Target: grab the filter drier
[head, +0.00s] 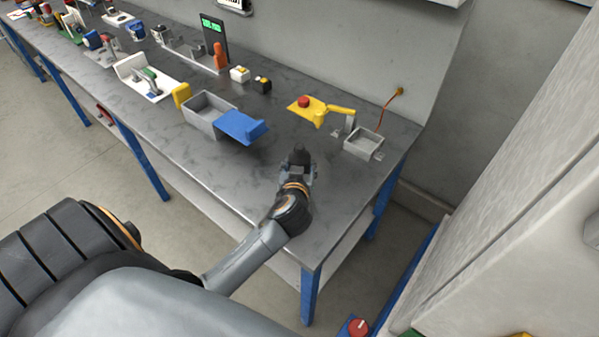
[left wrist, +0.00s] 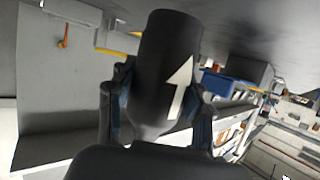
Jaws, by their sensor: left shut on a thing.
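The filter drier (left wrist: 162,72) is a dark cylinder with a white arrow on its side. It fills the middle of the left wrist view, between the two fingers of my left gripper (left wrist: 158,115), which is shut on it. In the head view my left gripper (head: 298,170) is over the right part of the workbench, and the dark drier (head: 299,155) shows at its tip. I cannot tell whether the drier touches the bench top. My right gripper is not in view.
The workbench (head: 340,210) carries a grey box (head: 205,110) with a blue lid (head: 242,126) left of the gripper. A yellow plate with a red button (head: 304,102) and a small grey open box (head: 363,142) stand behind. Bare bench lies right of the gripper.

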